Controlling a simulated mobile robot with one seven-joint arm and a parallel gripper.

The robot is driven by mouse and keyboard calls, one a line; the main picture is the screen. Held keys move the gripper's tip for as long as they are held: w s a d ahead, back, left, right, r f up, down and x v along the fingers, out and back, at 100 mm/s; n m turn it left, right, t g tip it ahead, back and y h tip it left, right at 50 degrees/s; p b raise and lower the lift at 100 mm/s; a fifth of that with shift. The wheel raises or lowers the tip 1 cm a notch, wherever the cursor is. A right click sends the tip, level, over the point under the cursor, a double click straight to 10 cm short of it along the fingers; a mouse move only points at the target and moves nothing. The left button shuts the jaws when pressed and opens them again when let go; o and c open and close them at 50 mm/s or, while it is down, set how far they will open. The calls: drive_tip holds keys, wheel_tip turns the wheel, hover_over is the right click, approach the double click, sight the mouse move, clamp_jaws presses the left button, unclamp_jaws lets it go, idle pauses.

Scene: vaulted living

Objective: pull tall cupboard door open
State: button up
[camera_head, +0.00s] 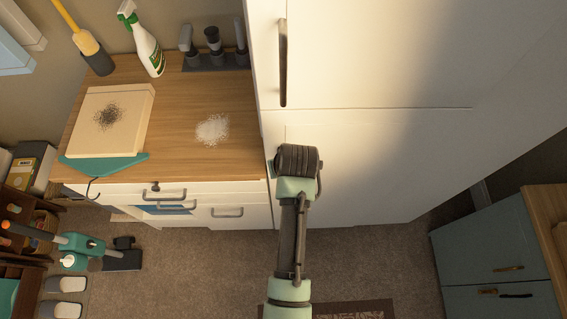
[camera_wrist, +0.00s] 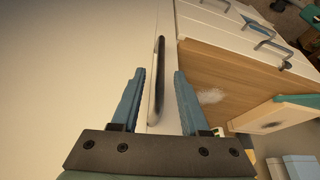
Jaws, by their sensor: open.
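The tall white cupboard (camera_head: 365,55) stands in the middle and right of the head view, with a seam between its upper and lower doors. A dark vertical handle (camera_head: 283,62) sits at the upper door's left edge. In the wrist view, my gripper (camera_wrist: 159,74) is open and empty. Its two blue fingers lie either side of a long dark handle (camera_wrist: 158,78) on the white cupboard front (camera_wrist: 70,70). I cannot tell which door this handle belongs to, or whether the fingers reach around it. In the head view my wrist hides the fingers. Both doors look shut.
Left of the cupboard is a wooden worktop (camera_head: 185,105) with a spray bottle (camera_head: 147,45), a board (camera_head: 115,110) and white powder (camera_head: 212,129). Drawers with handles (camera_head: 227,212) are below. A grey-blue cabinet (camera_head: 485,250) stands at right. Carpet (camera_head: 370,260) before the cupboard is mostly clear.

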drive_tip(key=shift+x, duration=1.15)
clamp_jaws()
idle(0.7)
